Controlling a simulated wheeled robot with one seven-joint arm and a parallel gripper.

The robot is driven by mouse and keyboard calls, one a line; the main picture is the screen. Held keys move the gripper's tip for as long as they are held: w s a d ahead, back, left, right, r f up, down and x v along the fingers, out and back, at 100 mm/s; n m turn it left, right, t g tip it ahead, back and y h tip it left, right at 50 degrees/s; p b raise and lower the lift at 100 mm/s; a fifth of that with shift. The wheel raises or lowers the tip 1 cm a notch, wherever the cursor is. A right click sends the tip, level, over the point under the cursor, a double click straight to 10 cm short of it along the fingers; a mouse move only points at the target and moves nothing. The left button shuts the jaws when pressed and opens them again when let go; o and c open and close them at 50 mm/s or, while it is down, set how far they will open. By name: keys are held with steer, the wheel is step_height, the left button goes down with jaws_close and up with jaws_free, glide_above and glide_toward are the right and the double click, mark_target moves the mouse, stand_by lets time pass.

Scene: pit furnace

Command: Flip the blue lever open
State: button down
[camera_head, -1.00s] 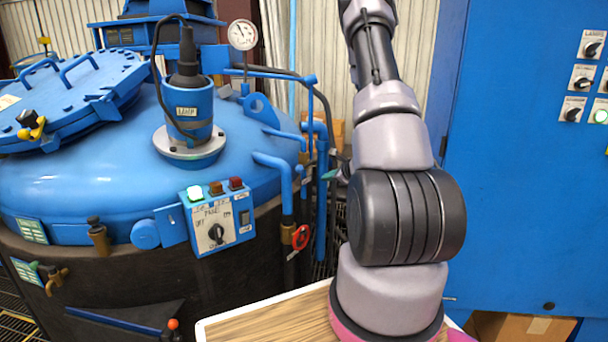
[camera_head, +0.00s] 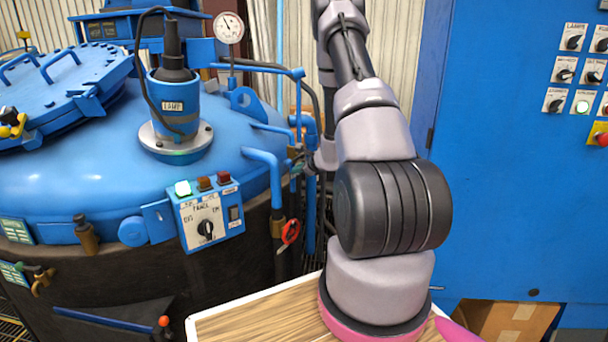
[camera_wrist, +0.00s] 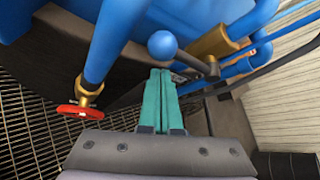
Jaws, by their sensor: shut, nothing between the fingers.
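The blue lever shows in the wrist view as a blue ball knob (camera_wrist: 162,44) on a dark rod, beside a brass valve body (camera_wrist: 208,46) on a blue pipe. My gripper (camera_wrist: 161,72) has teal fingers pressed together with nothing between them. In the picture its fingertips lie just below the knob; I cannot tell whether they touch it.
A red valve wheel (camera_wrist: 80,112) on a blue pipe stands left of my fingers; it also shows in the head view (camera_head: 290,232). The furnace (camera_head: 70,180) is at left, a blue cabinet (camera_head: 500,180) at right. Several pipes crowd the right of the wrist view.

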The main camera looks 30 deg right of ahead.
steer(key=shift+a+r, duration=0.3)
steer(key=shift+r, duration=0.1)
steer(key=shift+r, duration=0.1)
steer(key=shift+r, duration=0.2)
